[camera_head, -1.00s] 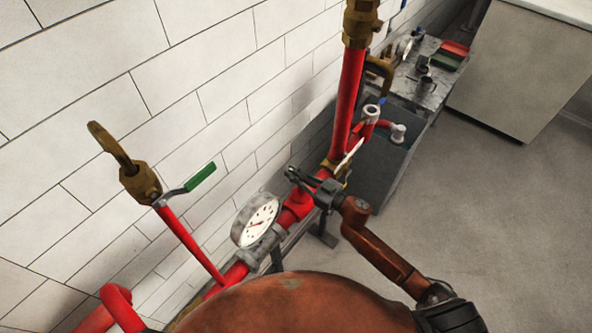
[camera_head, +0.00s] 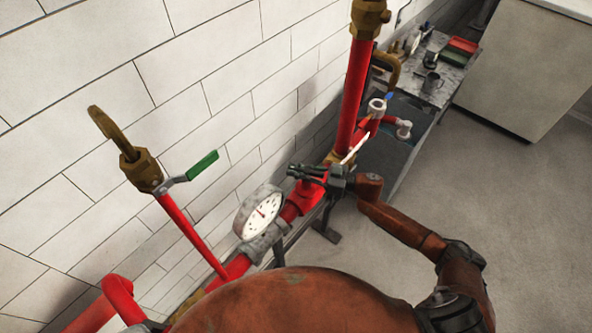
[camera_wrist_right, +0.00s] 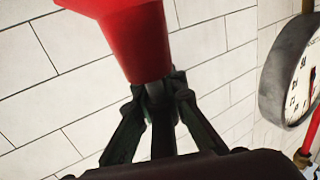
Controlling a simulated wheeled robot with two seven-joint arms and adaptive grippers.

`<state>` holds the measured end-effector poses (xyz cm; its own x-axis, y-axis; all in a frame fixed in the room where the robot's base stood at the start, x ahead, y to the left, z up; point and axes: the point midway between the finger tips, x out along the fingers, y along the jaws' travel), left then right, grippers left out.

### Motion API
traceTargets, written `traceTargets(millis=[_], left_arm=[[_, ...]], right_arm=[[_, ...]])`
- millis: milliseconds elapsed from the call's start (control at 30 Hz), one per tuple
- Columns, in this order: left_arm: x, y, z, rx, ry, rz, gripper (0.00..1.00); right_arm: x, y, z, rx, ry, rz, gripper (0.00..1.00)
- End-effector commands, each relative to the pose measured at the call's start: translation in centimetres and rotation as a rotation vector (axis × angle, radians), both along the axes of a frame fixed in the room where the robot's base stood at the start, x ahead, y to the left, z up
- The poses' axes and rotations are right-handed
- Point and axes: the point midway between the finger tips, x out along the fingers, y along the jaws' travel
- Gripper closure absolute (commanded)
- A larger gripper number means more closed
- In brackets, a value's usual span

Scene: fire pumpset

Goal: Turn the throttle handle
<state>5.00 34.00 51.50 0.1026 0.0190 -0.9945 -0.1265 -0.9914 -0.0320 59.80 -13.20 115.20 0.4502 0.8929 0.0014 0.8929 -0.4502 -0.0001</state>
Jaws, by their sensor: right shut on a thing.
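My right gripper (camera_head: 298,171) reaches in from the right over the red pipe line, just beyond the round gauge (camera_head: 259,212). In the right wrist view, its dark fingers (camera_wrist_right: 156,92) are shut around a narrow grey stub at the lower end of a red tapered part (camera_wrist_right: 135,38). I cannot tell for sure whether this red part is the throttle handle. In the head view the gripper hides the grasped spot. A green lever handle (camera_head: 202,165) sits on the brass valve (camera_head: 141,171) at left, apart from the gripper. My left gripper is not in view.
A white tiled wall (camera_head: 225,75) runs close behind the pipes. A vertical red pipe (camera_head: 354,90) stands just beyond my right gripper. A workbench (camera_head: 430,90) with small items and a pale cabinet (camera_head: 525,70) are at the back. The floor at right is clear.

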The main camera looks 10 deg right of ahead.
Motion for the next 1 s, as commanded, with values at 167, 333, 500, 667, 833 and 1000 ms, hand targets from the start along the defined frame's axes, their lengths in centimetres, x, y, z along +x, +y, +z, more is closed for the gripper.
traceTargets(millis=[167, 333, 500, 667, 833, 1000], left_arm=[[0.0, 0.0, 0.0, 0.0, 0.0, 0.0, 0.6], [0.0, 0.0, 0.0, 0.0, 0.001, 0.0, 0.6], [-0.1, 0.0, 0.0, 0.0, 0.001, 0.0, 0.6], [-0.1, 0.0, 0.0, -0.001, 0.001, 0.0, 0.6], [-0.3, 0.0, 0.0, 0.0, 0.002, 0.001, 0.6], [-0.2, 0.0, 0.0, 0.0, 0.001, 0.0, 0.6]], right_arm=[[-0.2, 0.1, -0.3, -0.003, 0.003, 0.001, 1.0], [-0.1, 0.1, -0.3, -0.002, 0.002, 0.001, 0.8], [-0.1, 0.0, -0.2, -0.002, 0.001, 0.0, 0.71], [-0.1, 0.0, -0.1, -0.002, 0.001, -0.001, 0.71], [-0.4, -0.6, -0.1, -0.001, 0.002, -0.001, 0.71], [-1.6, -3.0, -0.3, -0.005, 0.004, -0.002, 0.71]])
